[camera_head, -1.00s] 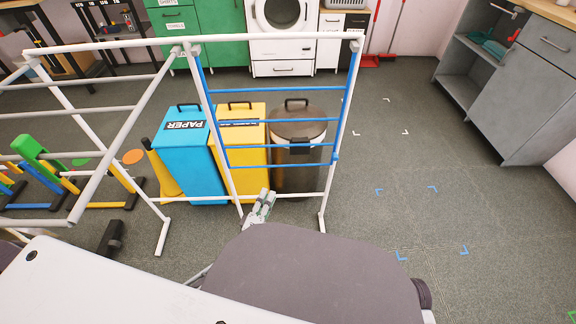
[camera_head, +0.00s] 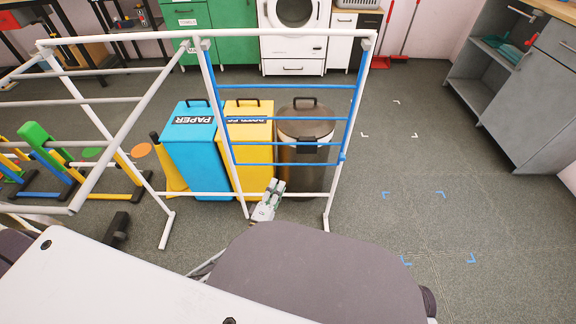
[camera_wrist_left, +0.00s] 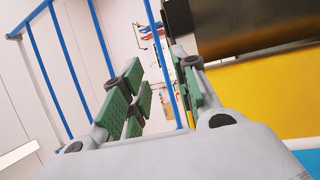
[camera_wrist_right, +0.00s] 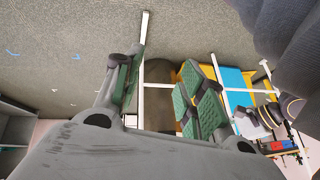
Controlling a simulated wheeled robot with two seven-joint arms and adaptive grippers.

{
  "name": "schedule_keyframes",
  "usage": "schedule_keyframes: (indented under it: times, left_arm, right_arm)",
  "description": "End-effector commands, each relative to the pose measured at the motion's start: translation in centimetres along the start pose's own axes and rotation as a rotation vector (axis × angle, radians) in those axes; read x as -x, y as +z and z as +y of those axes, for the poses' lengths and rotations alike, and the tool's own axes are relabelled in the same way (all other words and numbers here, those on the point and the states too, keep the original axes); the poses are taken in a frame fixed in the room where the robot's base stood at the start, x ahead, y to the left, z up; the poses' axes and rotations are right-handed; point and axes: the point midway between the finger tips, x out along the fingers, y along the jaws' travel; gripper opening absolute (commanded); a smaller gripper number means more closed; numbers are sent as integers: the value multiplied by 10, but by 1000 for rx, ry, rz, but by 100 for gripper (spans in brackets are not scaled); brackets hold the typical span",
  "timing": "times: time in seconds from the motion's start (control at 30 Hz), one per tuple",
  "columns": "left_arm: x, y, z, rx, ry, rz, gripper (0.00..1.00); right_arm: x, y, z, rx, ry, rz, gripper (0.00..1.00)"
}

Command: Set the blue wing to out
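The blue wing (camera_head: 286,118) is a frame of blue rails and rungs within the right-hand white panel of the rack (camera_head: 152,36). It looks roughly in line with that panel. My left gripper (camera_head: 274,187) is low in front of the panel, below the blue rungs. In the left wrist view it is open (camera_wrist_left: 162,78), with a blue rail (camera_wrist_left: 160,55) showing between its fingers; contact cannot be told. My right gripper (camera_wrist_right: 165,78) is open, with a white rack bar (camera_wrist_right: 143,40) in view beyond its fingers. It is hidden in the head view.
A blue paper bin (camera_head: 193,150), a yellow bin (camera_head: 249,155) and a dark bin (camera_head: 304,135) stand close behind the rack. Toy hurdles (camera_head: 45,160) stand at left. The floor (camera_head: 420,190) to the right is open up to a grey cabinet (camera_head: 520,100).

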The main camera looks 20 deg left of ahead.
Motion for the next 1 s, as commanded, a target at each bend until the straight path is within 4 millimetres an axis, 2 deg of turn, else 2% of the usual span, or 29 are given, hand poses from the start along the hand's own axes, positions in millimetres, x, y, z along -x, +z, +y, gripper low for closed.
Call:
schedule_keyframes:
  times: [0.27, 0.47, 0.7, 1.0]
  left_arm:
    - [-34, -1, -1, -1, 2, 1, 30]
    - [-57, 0, -1, 1, 2, 2, 30]
    - [-84, 0, -1, -1, 2, 1, 30]
    - [-106, -1, -1, 0, 0, 1, 30]
  right_arm:
    - [-16, 6, 0, -16, -15, 37, 40]
    - [-29, 19, 1, -31, -23, 44, 40]
    - [-41, 21, 2, -46, -34, 82, 40]
    - [-48, 27, 2, -47, -40, 88, 40]
